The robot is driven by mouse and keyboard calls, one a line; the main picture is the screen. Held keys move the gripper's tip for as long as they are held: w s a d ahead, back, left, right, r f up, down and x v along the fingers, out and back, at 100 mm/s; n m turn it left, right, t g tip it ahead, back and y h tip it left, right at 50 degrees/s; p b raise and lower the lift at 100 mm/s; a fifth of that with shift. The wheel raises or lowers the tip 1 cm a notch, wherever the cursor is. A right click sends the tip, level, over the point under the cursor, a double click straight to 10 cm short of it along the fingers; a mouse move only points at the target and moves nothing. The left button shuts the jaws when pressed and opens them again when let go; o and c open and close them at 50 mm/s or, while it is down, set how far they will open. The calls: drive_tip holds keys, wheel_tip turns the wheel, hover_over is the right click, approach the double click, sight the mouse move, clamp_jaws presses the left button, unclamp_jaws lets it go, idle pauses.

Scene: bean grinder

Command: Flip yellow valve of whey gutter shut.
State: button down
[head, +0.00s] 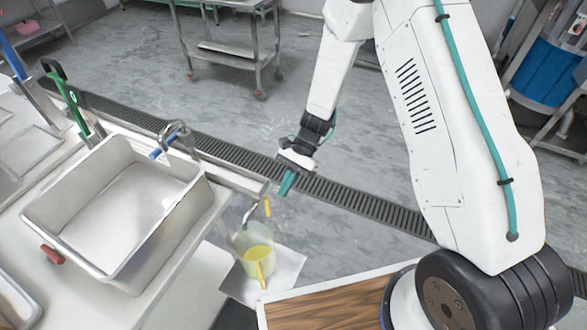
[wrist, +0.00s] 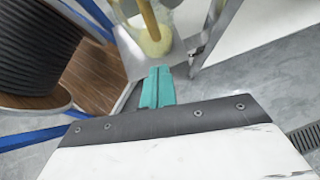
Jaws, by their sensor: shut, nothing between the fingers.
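The whey gutter (head: 235,180) is a metal channel along the sink table's edge, with a bent spout at its end. The yellow valve (head: 267,207) is a small lever beside that spout and points roughly downward. A clear jug (head: 246,240) with yellow liquid stands below the spout; it also shows in the wrist view (wrist: 153,42). A yellow bar crosses the jug in the wrist view; I cannot tell whether it is the valve. My gripper (head: 287,186) has teal fingers, shut and empty, a little above and right of the valve and apart from it. The fingers show in the wrist view (wrist: 158,85).
A steel basin (head: 120,205) sits on the table at left, with a tap (head: 175,138) behind it. A wood-topped surface (head: 330,308) lies at the front right. A floor drain grate (head: 365,206) runs behind. The floor beyond is open up to a metal cart (head: 228,48).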

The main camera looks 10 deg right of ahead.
sight(267, 207)
drive_tip(key=shift+s+a+f, duration=0.1)
drive_tip(key=shift+s+a, duration=1.3)
drive_tip(key=shift+a, duration=0.2)
